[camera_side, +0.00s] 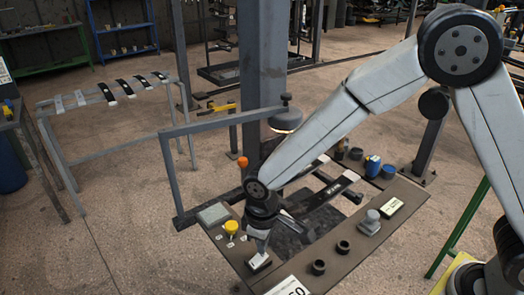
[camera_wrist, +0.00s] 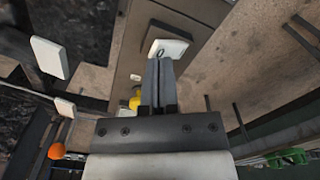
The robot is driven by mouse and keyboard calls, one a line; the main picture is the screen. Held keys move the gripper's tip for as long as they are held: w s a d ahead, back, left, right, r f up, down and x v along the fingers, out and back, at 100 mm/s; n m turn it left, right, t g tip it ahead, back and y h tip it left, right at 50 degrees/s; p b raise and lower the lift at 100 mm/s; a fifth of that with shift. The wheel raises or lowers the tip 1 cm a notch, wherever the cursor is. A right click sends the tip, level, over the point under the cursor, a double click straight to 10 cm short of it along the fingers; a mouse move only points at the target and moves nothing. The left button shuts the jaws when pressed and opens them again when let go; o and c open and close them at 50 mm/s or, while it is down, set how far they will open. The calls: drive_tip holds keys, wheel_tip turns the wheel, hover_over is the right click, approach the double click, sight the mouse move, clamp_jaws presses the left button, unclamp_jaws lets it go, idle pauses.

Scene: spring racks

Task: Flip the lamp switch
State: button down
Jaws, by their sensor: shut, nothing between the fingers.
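The switch (camera_side: 258,262) is a small white rocker on a dark base at the near left part of the bench. In the wrist view the white rocker (camera_wrist: 172,47) shows a dark round mark, just past my fingertips. My gripper (camera_side: 261,246) points down over the switch, with its fingers together and nothing between them. In the wrist view the shut fingers (camera_wrist: 160,68) end at the rocker's near edge. I cannot tell whether they touch it. The lamp (camera_side: 286,117) hangs from a grey frame behind, with a warm glow along its lower rim.
A yellow button (camera_side: 231,228) and a grey box (camera_side: 212,214) sit left of my gripper. An orange ball (camera_side: 243,162) stands behind. Black cups (camera_side: 319,267), a grey knob (camera_side: 370,222) and a small display (camera_side: 391,207) lie to the right. Bare bench separates them.

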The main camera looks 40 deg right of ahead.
drive_tip(key=shift+f, duration=0.65)
idle(0.6)
drive_tip(key=shift+r, duration=3.5)
drive_tip(key=shift+d, duration=0.1)
drive_tip(key=shift+d, duration=0.35)
drive_tip(key=s+d+m+t, duration=0.1)
drive_tip(key=s+d+m, duration=0.2)
drive_tip(key=d, duration=0.6)
drive_tip(key=s+d+m+t, duration=0.1)
drive_tip(key=s+d+m, duration=0.2)
drive_tip(key=s+d, duration=0.3)
drive_tip(key=d, duration=0.3)
drive_tip(key=shift+d+r+t, duration=0.25)
drive_tip(key=shift+d+t, duration=0.05)
drive_tip(key=shift+d, duration=0.1)
